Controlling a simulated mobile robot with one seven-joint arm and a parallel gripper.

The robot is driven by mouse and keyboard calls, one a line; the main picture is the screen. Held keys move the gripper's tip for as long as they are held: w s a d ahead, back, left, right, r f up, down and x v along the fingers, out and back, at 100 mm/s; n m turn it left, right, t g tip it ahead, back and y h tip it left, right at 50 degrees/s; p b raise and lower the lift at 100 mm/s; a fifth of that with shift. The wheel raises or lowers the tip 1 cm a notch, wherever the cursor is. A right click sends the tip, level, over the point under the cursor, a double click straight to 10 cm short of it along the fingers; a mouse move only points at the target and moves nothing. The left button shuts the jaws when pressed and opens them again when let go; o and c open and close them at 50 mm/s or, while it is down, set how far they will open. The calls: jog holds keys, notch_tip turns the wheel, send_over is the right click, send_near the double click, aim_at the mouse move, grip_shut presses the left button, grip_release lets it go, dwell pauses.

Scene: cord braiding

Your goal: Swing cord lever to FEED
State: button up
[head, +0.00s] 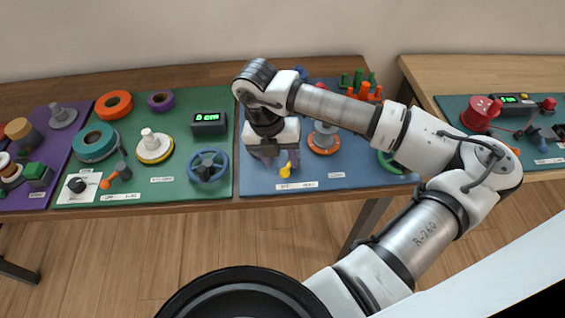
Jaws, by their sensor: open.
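A small yellow handle (286,170) shows at the front of the blue mat (345,178), just above a white label (297,185) whose lettering is too small to read surely. It looks like the lever, but its base is hidden behind my gripper. My gripper (279,160) points down over the blue mat with its jaws open, right at the yellow handle. I cannot tell whether the fingers touch it or stand around it.
My arm covers much of the blue mat's right side. The green mat (215,150) at left holds a blue handwheel (207,167) and display (208,123).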

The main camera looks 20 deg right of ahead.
aim_at(283, 170)
jog(key=shift+s+d+f, duration=0.1)
jog(key=shift+d+f, duration=0.05)
jog(key=shift+f, duration=0.75)
jog(key=shift+s+d+f, duration=0.1)
jog(key=shift+d+f, duration=0.05)
jog(key=shift+f, duration=0.7)
jog(key=c, duration=0.9)
jog(key=shift+c, duration=0.2)
